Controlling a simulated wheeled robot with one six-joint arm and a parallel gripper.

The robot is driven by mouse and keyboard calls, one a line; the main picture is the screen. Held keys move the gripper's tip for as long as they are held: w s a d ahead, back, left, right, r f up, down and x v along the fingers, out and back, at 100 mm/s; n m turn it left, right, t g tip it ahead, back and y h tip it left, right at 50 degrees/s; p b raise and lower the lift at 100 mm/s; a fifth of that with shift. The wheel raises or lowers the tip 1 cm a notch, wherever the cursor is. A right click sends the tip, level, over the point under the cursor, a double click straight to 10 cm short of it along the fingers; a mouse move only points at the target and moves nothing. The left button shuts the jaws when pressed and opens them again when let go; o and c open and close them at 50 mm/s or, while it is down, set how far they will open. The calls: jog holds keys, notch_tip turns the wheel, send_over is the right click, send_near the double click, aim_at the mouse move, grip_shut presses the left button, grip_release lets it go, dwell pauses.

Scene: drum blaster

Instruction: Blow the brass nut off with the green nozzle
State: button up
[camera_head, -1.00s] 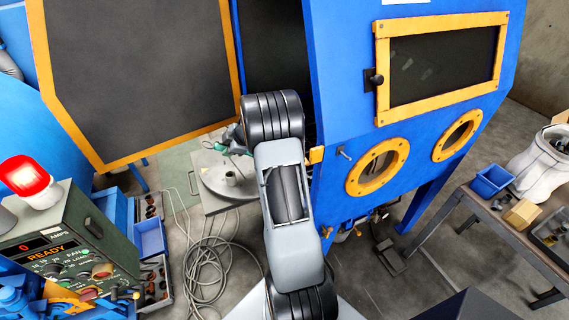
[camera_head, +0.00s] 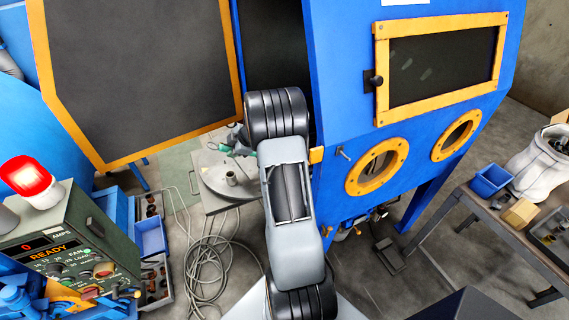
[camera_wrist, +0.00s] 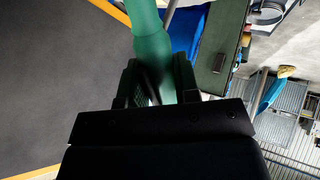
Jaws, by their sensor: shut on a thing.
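The green nozzle (camera_wrist: 152,45) fills the upper middle of the wrist view, between the two dark fingers of my gripper (camera_wrist: 158,82). My gripper is shut on it. In the head view my gripper (camera_head: 236,138) is small and partly hidden behind my own arm, with a bit of the green nozzle (camera_head: 224,148) showing beside it above a round grey plate (camera_head: 213,183). A short grey cylinder (camera_head: 231,178) stands on the plate. I cannot make out the brass nut in either view.
The blue cabinet (camera_head: 340,120) with orange-ringed ports stands right of my arm. Its dark, orange-edged door (camera_head: 140,70) hangs open at left. A control box (camera_head: 75,250) with a red lamp is lower left. Coiled cable (camera_head: 208,270) lies on the floor; a workbench (camera_head: 480,215) is at right.

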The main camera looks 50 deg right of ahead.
jog(key=shift+a, duration=0.15)
jog(key=shift+s+a+p, duration=0.3)
jog(key=shift+s+a, duration=0.05)
jog(key=shift+a, duration=0.3)
jog(key=shift+d, duration=0.1)
dwell(0.4)
jog(key=shift+w+d+r+p, duration=0.2)
jog(key=shift+d+p, duration=0.1)
jog(key=shift+p, duration=0.2)
jog(key=shift+w+d+f+p, duration=0.15)
jog(key=shift+d+f+p, duration=0.05)
jog(key=shift+d+p, duration=0.2)
jog(key=shift+w+a, duration=0.1)
jog(key=shift+w, duration=0.05)
jog(key=shift+w+a, duration=0.25)
jog(key=shift+w, duration=0.4)
jog(key=shift+s, duration=0.1)
jog(key=shift+s+d, duration=0.35)
jog(key=shift+s, duration=0.35)
